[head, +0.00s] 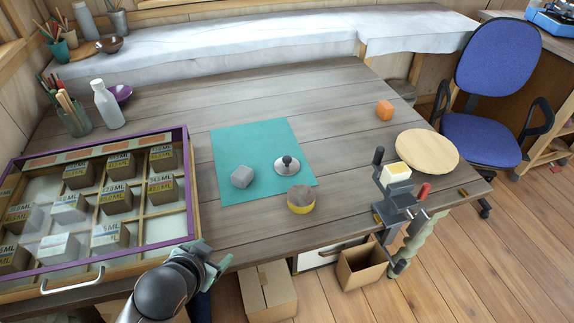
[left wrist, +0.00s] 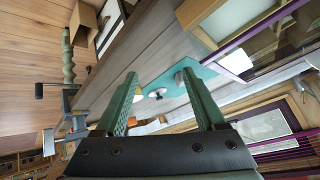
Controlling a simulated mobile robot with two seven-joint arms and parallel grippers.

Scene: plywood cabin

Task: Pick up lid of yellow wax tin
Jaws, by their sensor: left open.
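A low round yellow tin (head: 301,204) with a grey-brown top stands at the front right edge of the teal mat (head: 228,147). A silver round lid-like piece with a dark knob (head: 287,164) sits on the mat just behind it; I cannot tell whether it belongs to the tin. My left gripper (head: 212,264) is at the table's front edge, left of and nearer than the tin, apart from it. In the left wrist view its two green fingers (left wrist: 160,82) are spread with nothing between them, and the mat (left wrist: 205,72) shows beyond.
A purple-edged display case (head: 194,200) with boxes fills the left.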

